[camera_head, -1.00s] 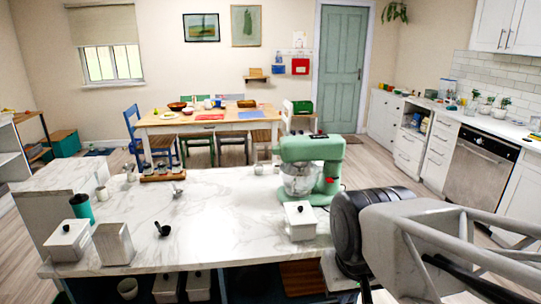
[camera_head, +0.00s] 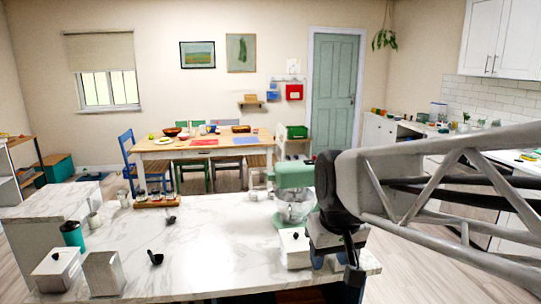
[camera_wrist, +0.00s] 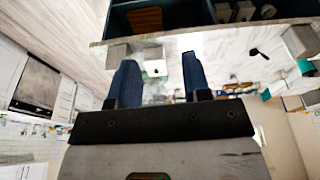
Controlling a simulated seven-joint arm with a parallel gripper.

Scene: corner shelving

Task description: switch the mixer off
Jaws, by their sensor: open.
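The mint-green mixer (camera_head: 294,177) stands on the marble counter (camera_head: 190,245), its metal bowl (camera_head: 295,208) under its head. My arm and gripper hide its right side, where its switch area lies, so I cannot tell the switch's state. My gripper (camera_head: 336,268) points down in front and to the right of the mixer, beside the white lidded canister (camera_head: 294,248). In the wrist view its two blue fingers (camera_wrist: 158,72) are spread apart with nothing held. The mixer is not clearly visible in that view.
A black scoop (camera_head: 156,258) lies near the front. A wooden rack of jars (camera_head: 154,201) sits at the far edge.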

